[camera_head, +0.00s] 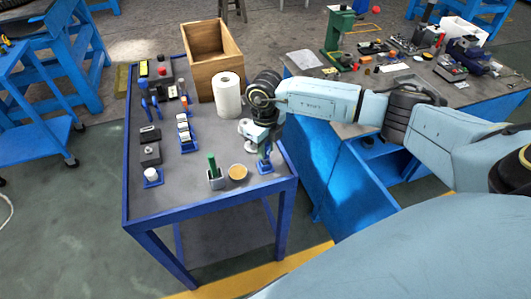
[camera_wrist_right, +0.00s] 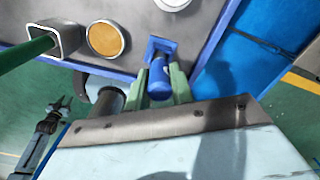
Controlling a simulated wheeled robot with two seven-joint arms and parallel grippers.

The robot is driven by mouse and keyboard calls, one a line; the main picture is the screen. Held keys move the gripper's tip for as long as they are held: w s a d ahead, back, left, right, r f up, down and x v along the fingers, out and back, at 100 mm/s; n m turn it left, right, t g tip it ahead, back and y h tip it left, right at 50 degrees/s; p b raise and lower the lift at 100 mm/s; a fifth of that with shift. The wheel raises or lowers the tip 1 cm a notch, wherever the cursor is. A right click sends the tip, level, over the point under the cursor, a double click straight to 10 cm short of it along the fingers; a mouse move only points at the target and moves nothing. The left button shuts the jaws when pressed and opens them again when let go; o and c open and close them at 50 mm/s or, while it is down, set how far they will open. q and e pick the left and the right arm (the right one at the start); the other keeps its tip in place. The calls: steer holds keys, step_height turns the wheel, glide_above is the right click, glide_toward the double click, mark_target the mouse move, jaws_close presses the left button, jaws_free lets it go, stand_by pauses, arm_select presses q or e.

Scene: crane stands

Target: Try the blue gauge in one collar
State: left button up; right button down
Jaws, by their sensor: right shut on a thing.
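The blue gauge (camera_wrist_right: 159,80) is a blue cylinder between the green fingers of my right gripper (camera_wrist_right: 164,88) in the right wrist view. Its far end meets a blue square plate or holder (camera_wrist_right: 160,46) at the table edge; whether it is seated there is hidden. In the head view my right gripper (camera_head: 265,150) points down over this blue holder (camera_head: 265,168) at the table's front right corner. My right gripper is shut on the gauge. White cylindrical pieces on blue bases (camera_head: 184,132) (camera_head: 152,175) stand further left; I cannot tell which are collars.
A grey cup with a green handle (camera_head: 215,175) and a tan round disc (camera_head: 238,173) are close left of my right gripper. A paper roll (camera_head: 228,97) and a wooden box (camera_head: 212,62) stand behind.

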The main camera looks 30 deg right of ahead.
steer(key=shift+r+p, duration=1.45)
steer(key=shift+r, duration=0.65)
